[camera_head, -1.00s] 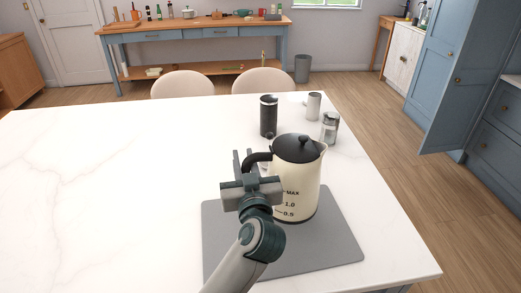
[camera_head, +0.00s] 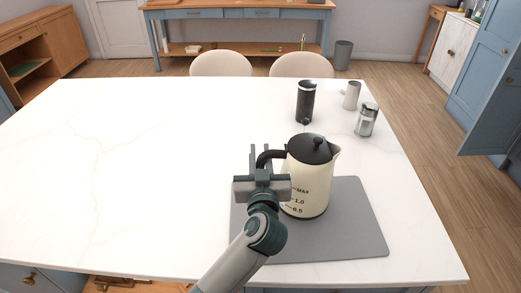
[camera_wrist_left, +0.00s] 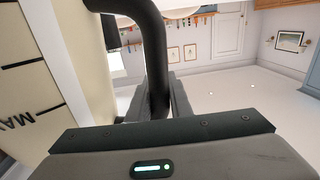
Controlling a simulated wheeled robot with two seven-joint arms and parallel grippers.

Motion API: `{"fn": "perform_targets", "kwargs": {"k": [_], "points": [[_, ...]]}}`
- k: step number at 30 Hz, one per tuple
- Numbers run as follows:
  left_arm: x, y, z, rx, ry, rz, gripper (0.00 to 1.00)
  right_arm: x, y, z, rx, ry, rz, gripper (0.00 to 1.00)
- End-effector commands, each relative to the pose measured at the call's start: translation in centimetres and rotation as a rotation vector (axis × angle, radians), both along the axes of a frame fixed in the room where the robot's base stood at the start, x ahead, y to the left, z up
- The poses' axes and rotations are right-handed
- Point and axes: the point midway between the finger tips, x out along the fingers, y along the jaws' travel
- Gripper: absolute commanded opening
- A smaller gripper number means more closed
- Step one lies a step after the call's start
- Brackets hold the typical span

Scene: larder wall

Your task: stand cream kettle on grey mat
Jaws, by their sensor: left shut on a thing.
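The cream kettle (camera_head: 311,182) has a black lid and black handle and stands upright over the grey mat (camera_head: 350,232), toward the mat's back left part. I cannot tell for sure whether its base touches the mat. My left gripper (camera_head: 264,160) is at the kettle's left side, shut on the black handle. In the left wrist view the handle (camera_wrist_left: 152,50) runs down between the fingers, and the kettle's cream body with level marks (camera_wrist_left: 35,85) fills the left. My right gripper is not in view.
A black canister (camera_head: 305,102), a pale mug (camera_head: 351,95) and a glass jar with a metal top (camera_head: 367,120) stand behind the kettle on the white marble table (camera_head: 130,170). The table's left side is clear. Two chairs (camera_head: 221,64) stand beyond the far edge.

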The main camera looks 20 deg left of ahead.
Motion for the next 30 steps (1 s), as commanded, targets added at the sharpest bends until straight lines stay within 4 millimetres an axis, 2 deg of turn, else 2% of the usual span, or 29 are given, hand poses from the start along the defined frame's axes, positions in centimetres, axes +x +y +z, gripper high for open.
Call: {"fn": "perform_targets", "kwargs": {"k": [7, 16, 17, 18, 30], "points": [[0.0, -0.1, -2.2, -0.004, -0.005, -0.002, 0.00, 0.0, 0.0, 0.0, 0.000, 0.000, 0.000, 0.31], [0.0, -0.1, -2.5, -0.002, -0.005, -0.004, 0.00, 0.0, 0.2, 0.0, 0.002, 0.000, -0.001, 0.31], [0.0, -0.1, -2.9, 0.001, 0.004, -0.003, 0.26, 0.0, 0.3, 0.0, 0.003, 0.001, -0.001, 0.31], [0.0, -0.1, -2.9, 0.001, 0.004, -0.003, 0.35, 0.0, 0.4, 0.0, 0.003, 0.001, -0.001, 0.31], [-0.2, -0.1, -2.8, 0.001, 0.001, -0.002, 0.37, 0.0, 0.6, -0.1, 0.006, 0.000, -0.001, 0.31]]}}
